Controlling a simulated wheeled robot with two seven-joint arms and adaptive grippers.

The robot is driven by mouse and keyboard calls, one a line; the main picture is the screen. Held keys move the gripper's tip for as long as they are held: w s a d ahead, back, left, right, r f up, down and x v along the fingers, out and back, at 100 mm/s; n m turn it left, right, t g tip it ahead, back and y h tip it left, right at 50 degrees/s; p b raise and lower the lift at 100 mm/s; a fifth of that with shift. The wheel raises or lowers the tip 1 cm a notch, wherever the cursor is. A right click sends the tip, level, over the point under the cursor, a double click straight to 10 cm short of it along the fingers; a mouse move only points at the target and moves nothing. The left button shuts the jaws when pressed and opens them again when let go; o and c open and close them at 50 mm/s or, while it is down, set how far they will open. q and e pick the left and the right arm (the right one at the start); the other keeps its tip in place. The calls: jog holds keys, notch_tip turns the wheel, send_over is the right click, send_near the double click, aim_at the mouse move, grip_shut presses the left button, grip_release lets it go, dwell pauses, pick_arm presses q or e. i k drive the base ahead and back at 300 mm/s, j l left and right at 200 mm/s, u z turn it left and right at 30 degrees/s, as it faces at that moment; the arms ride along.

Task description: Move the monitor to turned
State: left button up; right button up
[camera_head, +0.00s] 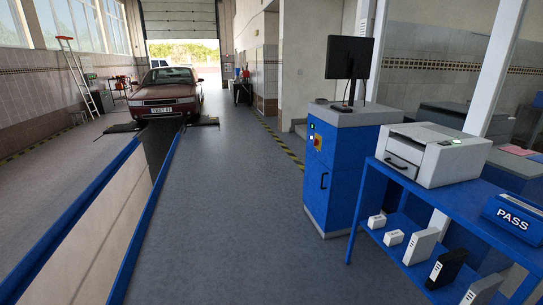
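The monitor (349,58) is a black flat screen on a stand. It stands on the grey top of a blue cabinet (342,175), right of the middle of the head view. Its dark screen faces mostly toward me and appears slightly angled. The foot of its stand rests near the left part of the cabinet top. Neither of my grippers shows in the head view, so nothing is seen touching the monitor.
A blue table (460,207) with a white printer (432,153) and a blue PASS box (513,217) stands at the right front. Several small boxes lie on its lower shelf. A blue-edged pit (95,235) runs along the left toward a red car (167,92). The middle floor is clear.

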aim_at(341, 50)
jog(key=i+z, duration=0.2)
jog(key=i, duration=0.6)
jog(key=i+j+z, duration=0.15)
jog(key=i+z, duration=0.2)
jog(key=i, duration=0.5)
jog(key=i+z, duration=0.15)
jog(key=i, duration=0.3)
jog(key=i+j+z, duration=0.2)
jog(key=i, duration=0.3)
jog(key=i+z, duration=0.15)
jog(key=i, duration=0.3)
jog(key=i+j+z, duration=0.15)
jog(key=i, duration=0.3)
jog(key=i+j+z, duration=0.2)
jog(key=i, duration=0.25)
jog(key=j, duration=0.1)
